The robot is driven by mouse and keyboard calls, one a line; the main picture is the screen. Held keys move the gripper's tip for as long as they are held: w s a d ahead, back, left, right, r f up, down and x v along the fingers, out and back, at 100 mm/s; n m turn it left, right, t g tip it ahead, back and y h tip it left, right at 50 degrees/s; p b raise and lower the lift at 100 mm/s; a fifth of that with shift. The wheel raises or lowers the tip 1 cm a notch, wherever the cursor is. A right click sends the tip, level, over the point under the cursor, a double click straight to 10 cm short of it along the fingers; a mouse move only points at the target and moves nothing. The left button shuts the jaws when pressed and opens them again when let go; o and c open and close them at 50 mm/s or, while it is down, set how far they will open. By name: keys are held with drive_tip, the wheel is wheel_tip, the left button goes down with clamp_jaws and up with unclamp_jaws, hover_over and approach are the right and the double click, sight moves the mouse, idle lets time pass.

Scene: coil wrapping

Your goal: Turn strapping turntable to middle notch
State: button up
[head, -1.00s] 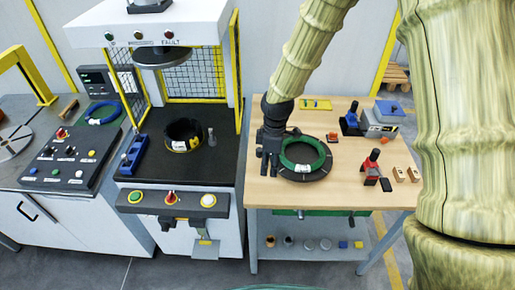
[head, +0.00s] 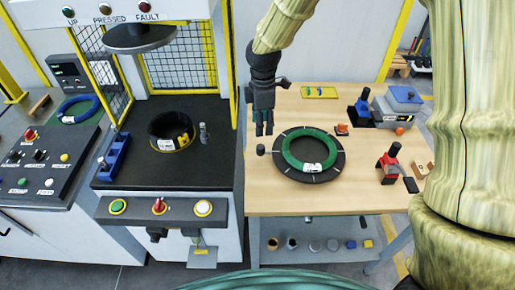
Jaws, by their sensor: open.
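The strapping turntable (head: 331,172) is a dark round disc with pale marks on its rim, lying on the wooden table. A green coil (head: 290,158) with a white label rests on it. A small dark knob (head: 261,150) stands at the table's left edge, beside the disc. My gripper (head: 264,128) is open and empty, pointing down above the table's left side, to the upper left of the turntable. It appears apart from the disc. I cannot tell the notches or the turntable's exact setting.
The wooden table (head: 270,205) also holds a red-and-black tool (head: 389,163), a grey-blue machine (head: 397,108), a yellow tray (head: 319,92) and small blocks. A press (head: 168,205) with a dark coil (head: 170,131) stands to the left.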

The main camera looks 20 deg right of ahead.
sight(261, 146)
drive_tip(key=shift+w+d+f+b, duration=0.1)
drive_tip(key=shift+w+f+b, duration=0.3)
drive_tip(key=shift+f, duration=0.4)
drive_tip(key=shift+s+f+p, duration=0.1)
drive_tip(key=shift+f+p, duration=0.2)
drive_tip(key=shift+f, duration=0.25)
drive_tip(key=shift+f+p, duration=1.15)
drive_tip(key=shift+f, duration=3.65)
drive_tip(key=shift+c, duration=0.2)
clamp_jaws()
